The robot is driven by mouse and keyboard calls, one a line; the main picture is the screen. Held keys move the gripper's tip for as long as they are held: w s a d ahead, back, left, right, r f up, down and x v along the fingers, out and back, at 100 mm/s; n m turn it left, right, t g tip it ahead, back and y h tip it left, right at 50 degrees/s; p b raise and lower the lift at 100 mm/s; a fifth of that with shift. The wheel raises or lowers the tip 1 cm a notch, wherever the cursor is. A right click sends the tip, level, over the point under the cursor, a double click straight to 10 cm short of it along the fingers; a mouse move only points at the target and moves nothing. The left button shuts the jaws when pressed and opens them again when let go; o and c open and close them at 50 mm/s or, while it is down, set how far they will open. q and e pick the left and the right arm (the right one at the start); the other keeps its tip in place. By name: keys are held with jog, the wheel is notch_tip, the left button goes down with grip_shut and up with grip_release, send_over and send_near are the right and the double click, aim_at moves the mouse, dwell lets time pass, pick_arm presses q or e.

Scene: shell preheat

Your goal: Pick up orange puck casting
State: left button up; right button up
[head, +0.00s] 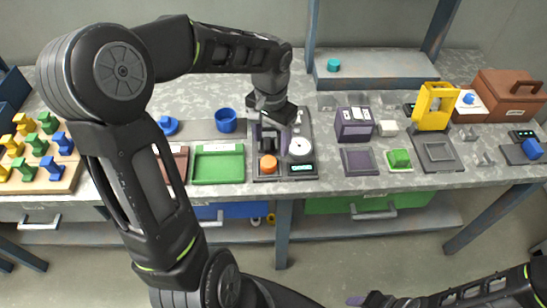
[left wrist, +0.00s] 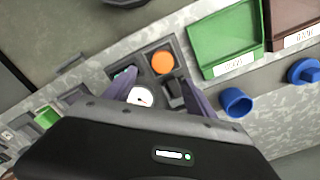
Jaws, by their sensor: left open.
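The orange puck casting (head: 268,163) sits in the front left pocket of a dark grey station (head: 258,178) on the bench. It also shows in the left wrist view (left wrist: 162,62), uncovered. My left gripper (head: 270,143) is open above the station, just behind the puck in the head view. In the left wrist view its purple fingers (left wrist: 160,85) are spread wide, with the puck beyond and roughly between them. Nothing is held. Only a small part of my right gripper (head: 358,299) shows at the bottom edge of the head view, so its jaws are unclear.
The station also holds a white dial (head: 300,147) and a small display (head: 301,168). A green tray (head: 218,180) lies left of it, with a blue cup (head: 226,120) behind. A purple box (head: 354,124) and dark purple plate (head: 359,171) stand on the right.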

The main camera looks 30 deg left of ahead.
aim_at(270, 160)
pick_arm(q)
jog(key=shift+s, duration=0.15)
jog(key=shift+f, duration=1.35)
jog(key=shift+f, duration=0.1)
jog(key=f+p, duration=0.1)
jog(key=f, duration=0.4)
jog(key=shift+a, duration=0.2)
jog(key=shift+c, duration=0.5)
grip_shut()
